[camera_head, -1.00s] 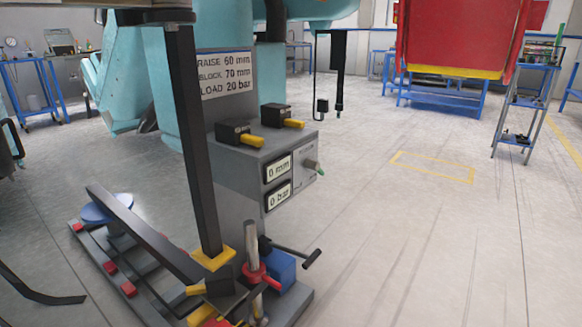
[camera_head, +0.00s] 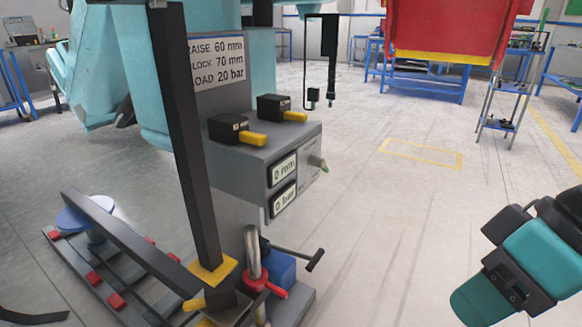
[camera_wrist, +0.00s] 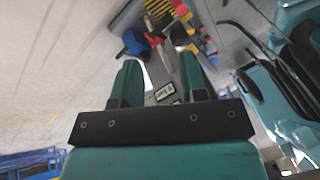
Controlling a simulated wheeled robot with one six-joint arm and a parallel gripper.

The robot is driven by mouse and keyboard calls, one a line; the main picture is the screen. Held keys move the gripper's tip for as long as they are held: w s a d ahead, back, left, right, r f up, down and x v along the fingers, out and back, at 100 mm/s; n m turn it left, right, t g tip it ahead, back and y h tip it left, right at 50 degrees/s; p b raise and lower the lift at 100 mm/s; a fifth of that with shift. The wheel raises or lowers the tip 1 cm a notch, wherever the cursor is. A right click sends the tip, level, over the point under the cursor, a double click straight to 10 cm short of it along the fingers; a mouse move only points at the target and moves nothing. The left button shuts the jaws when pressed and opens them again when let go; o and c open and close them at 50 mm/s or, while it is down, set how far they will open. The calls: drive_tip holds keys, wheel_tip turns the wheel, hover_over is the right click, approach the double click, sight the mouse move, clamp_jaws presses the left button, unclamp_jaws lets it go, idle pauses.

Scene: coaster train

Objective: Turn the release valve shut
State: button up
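The hydraulic unit stands in the lower middle of the head view. A blue block (camera_head: 282,268) at its base carries a black bar with a crosswise grip (camera_head: 315,260). Beside it a red collar with a red lever (camera_head: 268,287) sits around an upright metal rod (camera_head: 253,250). No label shows which of these is the release valve. In the wrist view my gripper (camera_wrist: 161,68) is open, with nothing between its two teal fingers. The blue block (camera_wrist: 134,42) and red part (camera_wrist: 162,55) lie beyond the fingertips, apart from them.
A grey console (camera_head: 265,155) bears two black boxes with yellow levers and displays reading 0 mm and 0 bar. A black post (camera_head: 185,130) and a low slanted black bar (camera_head: 130,238) stand left of the valve area. The floor (camera_head: 400,215) to the right is clear.

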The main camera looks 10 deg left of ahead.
drive_tip(key=w+a+f+n+y+b, duration=0.1)
drive_tip(key=w+a+n+y+b, duration=0.25)
drive_tip(key=w, duration=0.65)
drive_tip(key=n+t+y+b, duration=0.3)
drive_tip(key=n+t+y, duration=0.3)
drive_tip(key=n+y, duration=0.4)
approach(327, 169)
drive_tip(key=shift+n+h, duration=0.55)
drive_tip(key=shift+h, duration=0.2)
drive_tip(key=b+x, duration=0.1)
drive_tip(key=x, duration=0.2)
drive_tip(key=r+b+x, duration=0.1)
drive_tip(key=b+x, duration=0.1)
drive_tip(key=x, duration=0.2)
drive_tip(key=b+x, duration=0.1)
drive_tip(key=x, duration=0.2)
drive_tip(key=shift+s+a+r, duration=0.15)
drive_tip(key=shift+a+r, duration=0.05)
drive_tip(key=shift+a, duration=0.05)
clamp_jaws()
